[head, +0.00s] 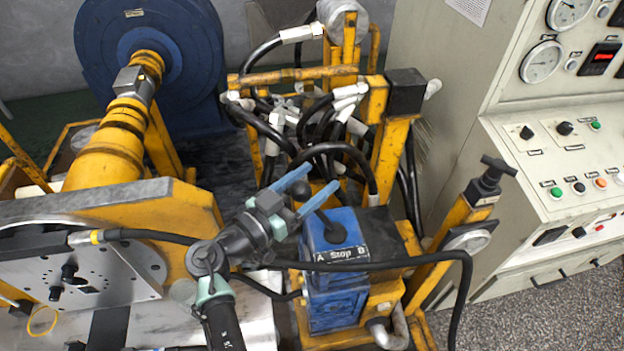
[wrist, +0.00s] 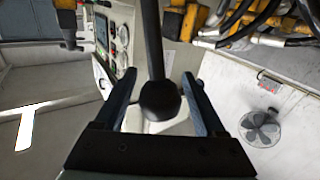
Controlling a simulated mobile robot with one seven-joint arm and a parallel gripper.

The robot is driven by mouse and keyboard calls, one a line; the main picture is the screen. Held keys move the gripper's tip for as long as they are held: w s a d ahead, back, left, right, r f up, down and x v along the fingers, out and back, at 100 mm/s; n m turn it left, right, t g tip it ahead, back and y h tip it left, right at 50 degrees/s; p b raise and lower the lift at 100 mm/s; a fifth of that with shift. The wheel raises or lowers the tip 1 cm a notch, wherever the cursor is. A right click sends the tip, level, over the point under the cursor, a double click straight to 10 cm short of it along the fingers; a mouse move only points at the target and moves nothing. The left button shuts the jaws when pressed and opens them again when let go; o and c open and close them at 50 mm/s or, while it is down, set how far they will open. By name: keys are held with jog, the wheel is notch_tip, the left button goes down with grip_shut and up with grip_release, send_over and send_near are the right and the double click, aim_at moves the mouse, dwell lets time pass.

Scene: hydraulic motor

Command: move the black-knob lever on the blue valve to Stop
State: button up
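The blue valve (head: 330,302) stands in the middle of the head view, with a label (head: 341,254) reading "A Stop B" on its top. Its lever rises from a black boot (head: 338,232) and leans up and left, towards the A side. The black knob (head: 301,190) is between the blue fingers of my gripper (head: 322,176). In the wrist view the knob (wrist: 160,100) sits between the open fingers of my gripper (wrist: 161,74), with gaps on both sides. The lever rod (wrist: 152,40) runs away from the knob between the fingers.
Black hoses (head: 325,130) and a yellow frame (head: 395,150) crowd the space behind the valve. A yellow post with a black handle (head: 490,175) stands to the right, before the control cabinet (head: 440,90).

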grip_shut()
dwell(0.3)
jog(key=w+d+m+g+y, duration=0.1)
jog(key=d+m+g+y, duration=0.1)
jog(key=d, duration=0.5)
jog(key=shift+w+r+m+y, duration=0.2)
jog(key=shift+r+m+y, duration=0.1)
jog(key=shift+y, duration=0.4)
jog(key=shift+o, duration=0.9)
grip_release()
